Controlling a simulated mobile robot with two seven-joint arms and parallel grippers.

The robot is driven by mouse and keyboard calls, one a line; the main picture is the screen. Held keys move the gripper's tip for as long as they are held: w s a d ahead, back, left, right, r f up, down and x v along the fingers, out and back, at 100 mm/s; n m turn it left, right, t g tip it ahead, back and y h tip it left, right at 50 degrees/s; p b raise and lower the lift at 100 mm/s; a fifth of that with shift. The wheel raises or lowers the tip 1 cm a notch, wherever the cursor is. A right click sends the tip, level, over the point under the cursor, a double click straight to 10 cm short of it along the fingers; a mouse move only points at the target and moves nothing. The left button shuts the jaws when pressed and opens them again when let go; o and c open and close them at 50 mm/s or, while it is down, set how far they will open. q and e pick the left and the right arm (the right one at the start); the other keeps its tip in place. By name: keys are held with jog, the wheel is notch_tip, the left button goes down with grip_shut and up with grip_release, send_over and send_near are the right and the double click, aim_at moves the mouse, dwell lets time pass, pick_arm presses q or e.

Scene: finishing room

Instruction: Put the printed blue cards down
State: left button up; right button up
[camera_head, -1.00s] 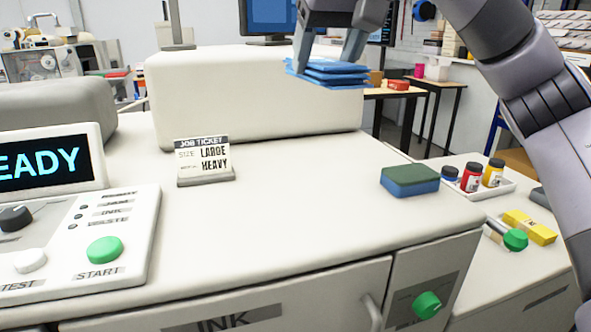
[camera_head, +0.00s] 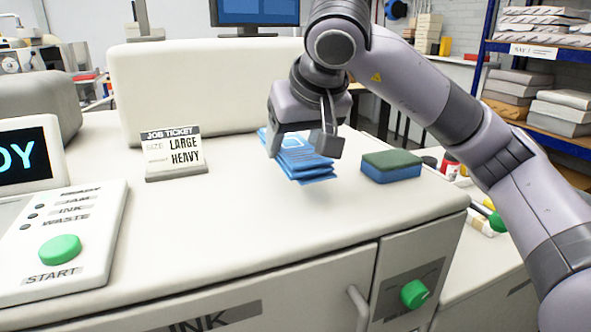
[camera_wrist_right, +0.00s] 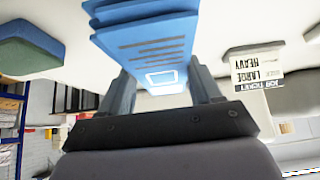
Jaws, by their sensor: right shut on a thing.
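The printed blue cards (camera_head: 302,164) are a fanned stack held in my right gripper (camera_head: 304,146), low over the white machine top (camera_head: 235,215). Their near edge tilts down, and I cannot tell whether it touches the surface. In the right wrist view the blue cards (camera_wrist_right: 150,45) show dark printed lines and a white-outlined box, between the two fingers of the right gripper (camera_wrist_right: 165,88). My left gripper is not in view.
A green-and-blue sponge (camera_head: 391,165) lies just right of the cards. A job ticket stand (camera_head: 173,153) reading LARGE, HEAVY stands to their left. The control panel with a green START button (camera_head: 60,249) is at the left. The front middle of the top is clear.

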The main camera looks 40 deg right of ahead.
aim_at(295, 189)
jog(key=shift+f, duration=2.2)
jog(key=shift+b, duration=0.3)
jog(key=shift+f, duration=0.25)
jog(key=o, duration=1.2)
jog(key=shift+r, duration=0.1)
